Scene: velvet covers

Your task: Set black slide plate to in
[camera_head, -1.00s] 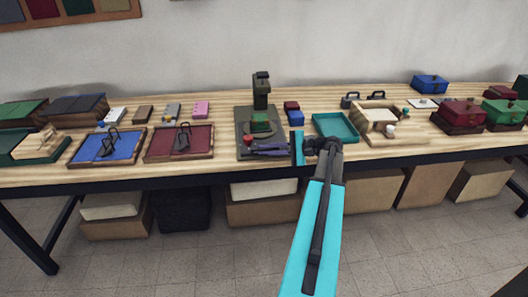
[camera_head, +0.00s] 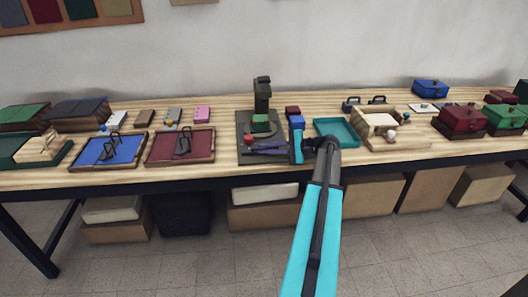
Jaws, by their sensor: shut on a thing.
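A dark press (camera_head: 262,95) stands upright at the middle of the table on a grey base (camera_head: 244,156). A green rounded part (camera_head: 261,123) sits at its foot. The black slide plate, dark with a purplish tint (camera_head: 268,147), lies low across the front of the press.
A red knob (camera_head: 249,140) sits left of the plate. A teal tray (camera_head: 337,145) and a wooden box (camera_head: 404,143) stand to the right. A maroon tray (camera_head: 160,157) lies to the left.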

